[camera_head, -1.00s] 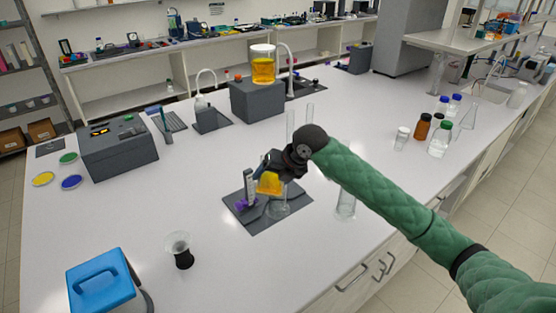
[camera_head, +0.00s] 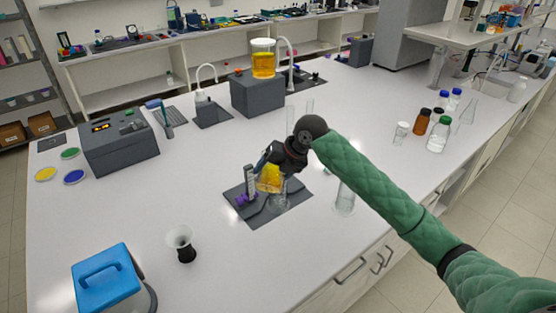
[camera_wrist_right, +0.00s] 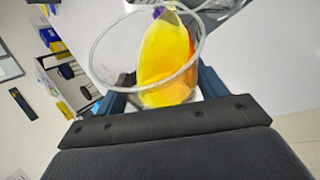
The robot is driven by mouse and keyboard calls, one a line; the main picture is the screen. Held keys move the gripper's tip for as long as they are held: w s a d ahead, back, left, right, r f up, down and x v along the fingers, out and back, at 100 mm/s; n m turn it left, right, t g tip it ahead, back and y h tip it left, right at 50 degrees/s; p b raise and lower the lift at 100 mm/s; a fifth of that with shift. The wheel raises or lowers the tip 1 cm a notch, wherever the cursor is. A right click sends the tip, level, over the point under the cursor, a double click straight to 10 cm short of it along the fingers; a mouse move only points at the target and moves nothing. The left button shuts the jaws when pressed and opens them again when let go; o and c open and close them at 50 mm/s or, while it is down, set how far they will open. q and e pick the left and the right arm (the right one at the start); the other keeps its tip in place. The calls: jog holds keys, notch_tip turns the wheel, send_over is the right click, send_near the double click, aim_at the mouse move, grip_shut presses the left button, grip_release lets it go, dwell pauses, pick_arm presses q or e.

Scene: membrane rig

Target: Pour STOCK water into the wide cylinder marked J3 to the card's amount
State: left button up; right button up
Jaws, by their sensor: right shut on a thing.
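My right gripper (camera_head: 268,166) is shut on a clear glass beaker (camera_head: 269,180) of yellow liquid. The beaker is tilted above a dark grey mat (camera_head: 262,219). In the right wrist view its open rim (camera_wrist_right: 95,62) faces me, with the yellow liquid (camera_wrist_right: 165,65) slanted across it between the fingers (camera_wrist_right: 163,92). A clear glass vessel (camera_head: 279,203) stands on the mat just below the beaker, and a small upright piece with purple parts (camera_head: 243,199) stands to its left. I cannot read J3, STOCK or a card amount, nor see a clear stream. My left gripper is out of view.
A jar of yellow liquid (camera_head: 263,62) stands on a grey block (camera_head: 257,95). A clear cylinder (camera_head: 345,200) stands right of the mat, partly behind my arm. Bottles (camera_head: 439,134) stand at the right. A black-based cup (camera_head: 183,245) and blue-lidded box (camera_head: 104,278) are front left.

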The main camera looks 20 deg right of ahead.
jog(key=shift+w+g+p, duration=0.15)
jog(key=shift+g+p, duration=0.15)
jog(key=shift+p, duration=0.05)
jog(key=shift+w+d+r+m+g+y+p, duration=0.15)
jog(key=shift+r+m+g+y+p, duration=0.3)
jog(key=shift+p, duration=0.95)
dwell(1.2)
jog(key=shift+w+d+r+g, duration=0.1)
jog(key=shift+w+g, duration=0.05)
jog(key=shift+g, duration=0.1)
